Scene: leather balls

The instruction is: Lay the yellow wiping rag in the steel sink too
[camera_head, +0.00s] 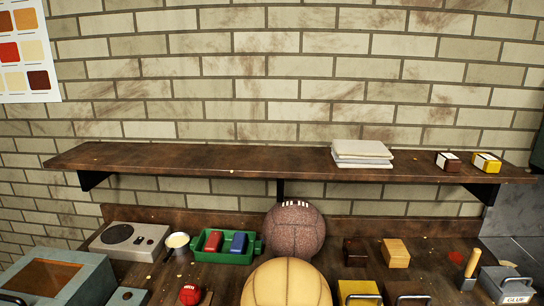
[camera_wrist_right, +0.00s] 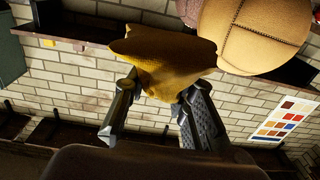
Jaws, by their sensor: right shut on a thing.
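The yellow rag (camera_wrist_right: 155,52) hangs crumpled between the fingers of my right gripper (camera_wrist_right: 160,90) in the right wrist view. The gripper is shut on it, and the cloth spreads out beyond the fingertips. The rag and both grippers are out of the head view. I cannot make out the steel sink in either view.
In the head view a brown workbench carries a large tan ball (camera_head: 286,284), a dark brown ball (camera_head: 295,233), a green tray (camera_head: 222,257), a grey device (camera_head: 130,240) and a glue box (camera_head: 507,284). A wall shelf (camera_head: 220,161) runs above, holding white sheets (camera_head: 361,151).

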